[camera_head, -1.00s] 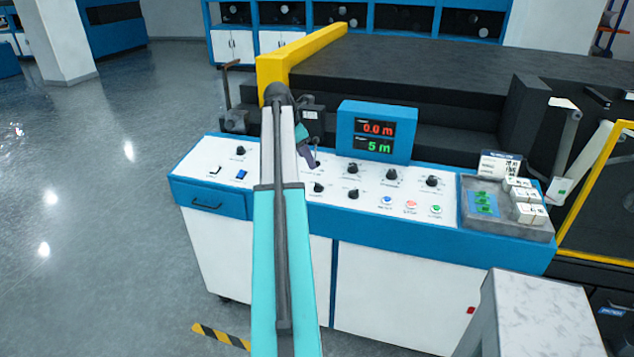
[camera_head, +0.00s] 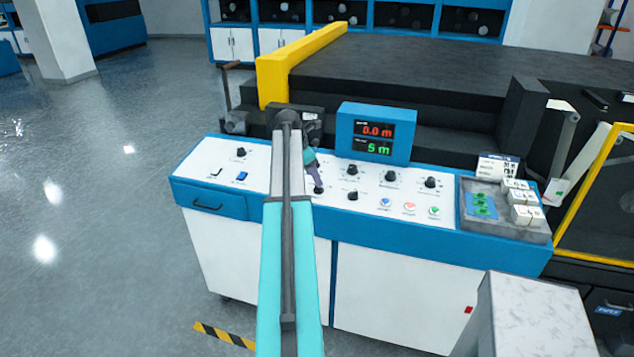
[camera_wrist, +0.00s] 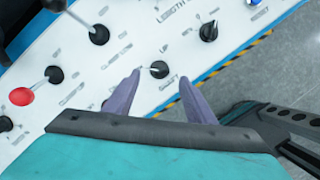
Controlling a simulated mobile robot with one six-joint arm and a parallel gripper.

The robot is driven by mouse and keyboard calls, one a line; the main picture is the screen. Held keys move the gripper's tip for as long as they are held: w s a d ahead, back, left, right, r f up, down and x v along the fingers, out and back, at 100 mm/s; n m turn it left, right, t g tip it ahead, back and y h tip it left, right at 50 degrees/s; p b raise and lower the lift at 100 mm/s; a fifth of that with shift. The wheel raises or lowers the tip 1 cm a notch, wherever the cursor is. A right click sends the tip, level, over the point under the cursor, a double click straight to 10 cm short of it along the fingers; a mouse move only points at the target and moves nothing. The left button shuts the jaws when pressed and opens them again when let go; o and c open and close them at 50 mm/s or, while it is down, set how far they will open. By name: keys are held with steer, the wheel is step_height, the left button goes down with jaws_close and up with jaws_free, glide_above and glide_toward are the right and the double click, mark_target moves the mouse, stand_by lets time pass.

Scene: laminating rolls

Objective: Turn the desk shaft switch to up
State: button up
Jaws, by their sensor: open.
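The shaft switch is a small black knob (camera_wrist: 159,69) on the white panel in the wrist view, with an "UP" label above it and "SHAFT" below. A pale mark points from it to the left, though its exact setting is hard to read. My gripper (camera_wrist: 160,77) is open, with its two purple fingers on either side of the switch. I cannot tell whether they touch it. In the head view my gripper (camera_head: 315,178) reaches down to the desk panel close to a black knob (camera_head: 319,189), partly hidden by the fingers.
In the head view, a blue display (camera_head: 375,133) stands just right of my gripper. Coloured buttons (camera_head: 409,208) and a grey tray (camera_head: 512,229) lie farther right.

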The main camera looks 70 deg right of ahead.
mark_target(317, 190)
steer(key=shift+p+x, duration=0.75)
steer(key=shift+x, duration=2.05)
steer(key=c, duration=1)
steer(key=shift+c, duration=0.2)
